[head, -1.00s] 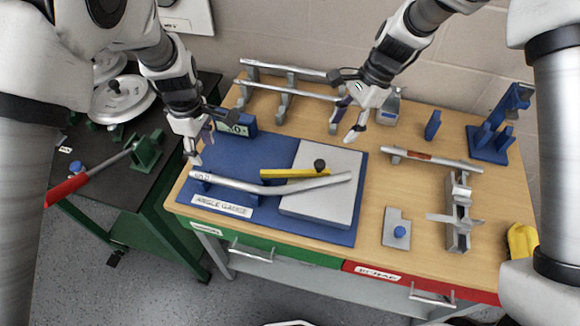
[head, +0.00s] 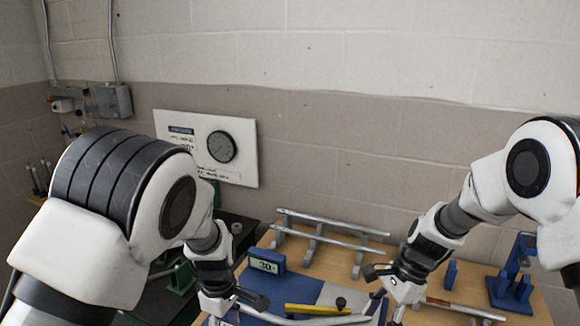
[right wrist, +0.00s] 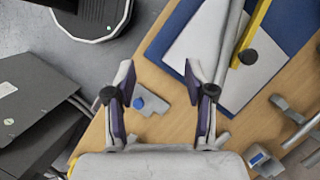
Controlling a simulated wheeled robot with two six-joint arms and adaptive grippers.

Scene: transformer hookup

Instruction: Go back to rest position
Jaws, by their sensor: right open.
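My right gripper (head: 388,300) hangs low over the wooden workbench in the head view. In the right wrist view it is open and empty (right wrist: 160,88), its two fingers apart with bench top showing between them. My left gripper (head: 222,312) is low at the bottom of the head view, near the angle gauge display (head: 267,262). Its fingertips are cut off by the frame edge, so its jaws cannot be judged. A silver pipe (head: 310,321) and a yellow bar (head: 312,309) lie on the blue mat between the grippers.
A pipe rack (head: 315,240) stands at the bench's back. A blue stand (head: 510,285) is at right. A wall panel with a dial (head: 221,146) hangs behind. In the right wrist view, a grey block with a blue knob (right wrist: 150,103) lies below the fingers.

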